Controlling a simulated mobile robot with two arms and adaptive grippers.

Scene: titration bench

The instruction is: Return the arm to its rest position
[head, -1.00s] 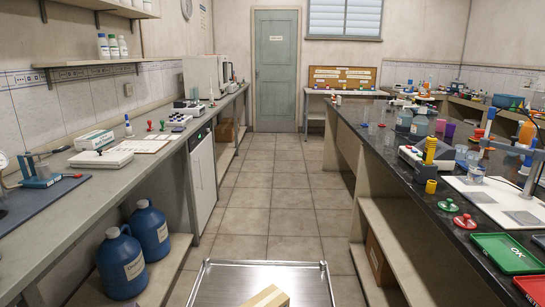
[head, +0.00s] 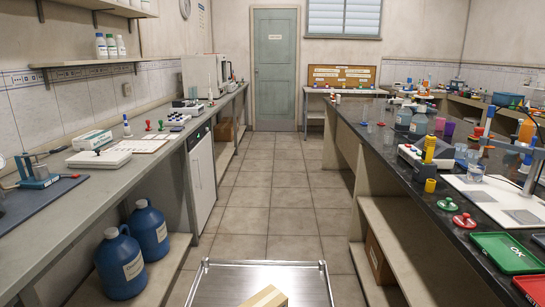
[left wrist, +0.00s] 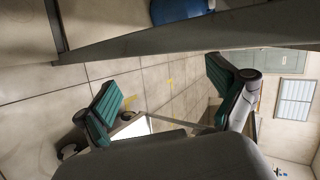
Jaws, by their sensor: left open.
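In the left wrist view my left gripper (left wrist: 165,95) is open, its two green-padded fingers wide apart with nothing between them. Tiled floor shows beyond the fingers, tilted in the picture. My left gripper does not show in the head view. My right gripper shows in neither view.
The left bench (head: 95,205) and the dark right bench (head: 450,225) flank a clear tiled aisle (head: 262,200). A metal tray (head: 225,285) with a cardboard box (head: 265,298) is at the bottom. Blue jugs (head: 122,262) stand on the left lower shelf. A blue container (left wrist: 180,8) tops the wrist view.

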